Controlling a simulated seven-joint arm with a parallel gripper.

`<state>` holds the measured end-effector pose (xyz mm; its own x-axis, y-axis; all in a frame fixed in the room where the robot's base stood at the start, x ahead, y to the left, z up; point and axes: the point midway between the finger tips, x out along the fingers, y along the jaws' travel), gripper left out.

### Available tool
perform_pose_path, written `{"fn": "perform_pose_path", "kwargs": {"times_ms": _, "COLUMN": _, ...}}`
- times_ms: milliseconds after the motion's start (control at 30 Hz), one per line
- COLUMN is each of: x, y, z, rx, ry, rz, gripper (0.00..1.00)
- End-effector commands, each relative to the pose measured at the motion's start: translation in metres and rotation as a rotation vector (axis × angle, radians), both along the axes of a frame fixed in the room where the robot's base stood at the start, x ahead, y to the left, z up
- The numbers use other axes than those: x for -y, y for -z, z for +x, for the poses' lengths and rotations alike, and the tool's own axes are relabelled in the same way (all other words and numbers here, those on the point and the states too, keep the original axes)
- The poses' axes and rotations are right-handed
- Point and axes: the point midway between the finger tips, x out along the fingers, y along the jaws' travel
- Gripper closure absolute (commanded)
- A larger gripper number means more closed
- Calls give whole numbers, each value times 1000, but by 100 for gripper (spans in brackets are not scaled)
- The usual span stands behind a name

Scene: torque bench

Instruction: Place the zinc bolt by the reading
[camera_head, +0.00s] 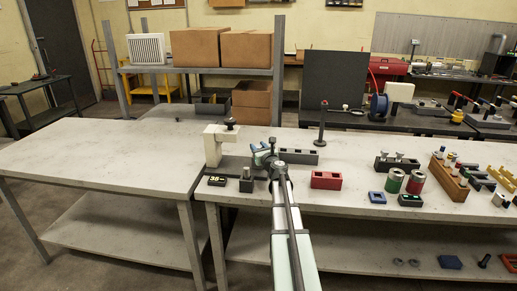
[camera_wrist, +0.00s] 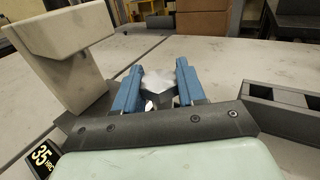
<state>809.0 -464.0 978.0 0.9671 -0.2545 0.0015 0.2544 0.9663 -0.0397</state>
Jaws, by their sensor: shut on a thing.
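The zinc bolt (camera_wrist: 157,82) shows in the wrist view as a bright silver piece between my gripper's blue fingers. My gripper (camera_wrist: 158,88) is shut on it; the fingers hide part of it. In the head view my gripper (camera_head: 262,151) is over the bench, right of the cream tester (camera_head: 212,150) and left of the grey tray (camera_head: 300,157). The bolt cannot be made out there. The reading display (camera_head: 216,181) lies in front of the tester; in the wrist view the display (camera_wrist: 42,158) reads 35 HRC. A red tray (camera_head: 326,180) stands right of my arm.
A dark block with a post (camera_head: 246,181) stands right of the display. Farther right are a small blue tray (camera_head: 377,197), green (camera_head: 394,181) and red (camera_head: 416,181) cylinders, and a dark bolt holder (camera_head: 397,163). The left table (camera_head: 110,155) is clear.

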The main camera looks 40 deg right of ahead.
Motion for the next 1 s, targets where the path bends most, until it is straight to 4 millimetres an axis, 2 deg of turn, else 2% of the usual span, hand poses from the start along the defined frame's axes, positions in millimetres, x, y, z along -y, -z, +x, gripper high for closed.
{"fn": "perform_pose_path", "kwargs": {"times_ms": 333, "x": 0, "y": 0, "z": 0, "rx": 0, "ry": 0, "rz": 1, "gripper": 100}}
{"fn": "perform_pose_path", "kwargs": {"times_ms": 367, "x": 0, "y": 0, "z": 0, "rx": 0, "ry": 0, "rz": 1, "gripper": 57}}
{"fn": "perform_pose_path", "kwargs": {"times_ms": 633, "x": 0, "y": 0, "z": 0, "rx": 0, "ry": 0, "rz": 0, "gripper": 32}}
{"fn": "perform_pose_path", "kwargs": {"times_ms": 1000, "x": -1, "y": 0, "z": -3, "rx": 0, "ry": 0, "rz": 0, "gripper": 31}}
